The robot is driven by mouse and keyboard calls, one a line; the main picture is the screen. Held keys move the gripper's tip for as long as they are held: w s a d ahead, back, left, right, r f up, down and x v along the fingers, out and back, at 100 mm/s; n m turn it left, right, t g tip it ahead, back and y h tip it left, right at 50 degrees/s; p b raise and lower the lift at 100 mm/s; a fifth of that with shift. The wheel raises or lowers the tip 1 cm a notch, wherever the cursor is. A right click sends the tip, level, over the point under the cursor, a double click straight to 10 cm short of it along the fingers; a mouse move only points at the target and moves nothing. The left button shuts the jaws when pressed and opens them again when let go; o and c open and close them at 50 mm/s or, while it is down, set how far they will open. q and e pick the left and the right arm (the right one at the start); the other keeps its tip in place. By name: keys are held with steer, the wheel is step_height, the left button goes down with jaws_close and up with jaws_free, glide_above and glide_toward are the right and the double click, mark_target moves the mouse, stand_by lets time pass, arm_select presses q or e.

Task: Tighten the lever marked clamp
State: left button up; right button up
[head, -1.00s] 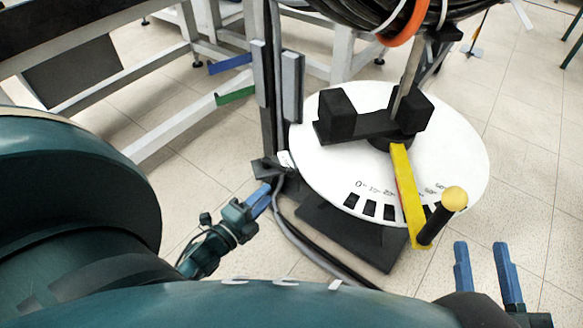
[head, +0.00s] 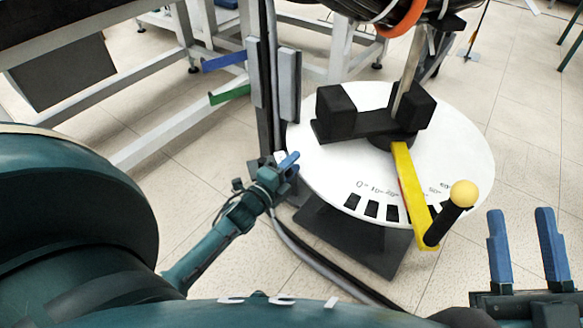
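No marking that reads "clamp" can be made out. A blue lever-like bar (head: 224,60) and a green one (head: 230,94) stick out left of the upright post (head: 266,90). A yellow crank arm (head: 409,185) with a black handle and yellow knob (head: 464,193) lies across the white dial (head: 459,150). My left gripper (head: 291,160) is by the foot of the post at the dial's left edge, beside a small white tag (head: 279,156). Its fingers overlap, so its opening is unclear. My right gripper (head: 520,212) is open and empty, right of the knob.
Black blocks (head: 336,110) sit on the dial, and a coil of dark cable with an orange band (head: 405,20) hangs above. Grey metal frames (head: 170,130) stand at the left. A cable (head: 300,252) runs along the floor by the dark base plate (head: 350,240).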

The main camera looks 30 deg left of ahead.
arm_select(q)
steer(key=shift+w, duration=0.1)
jaws_close()
stand_by(0.3)
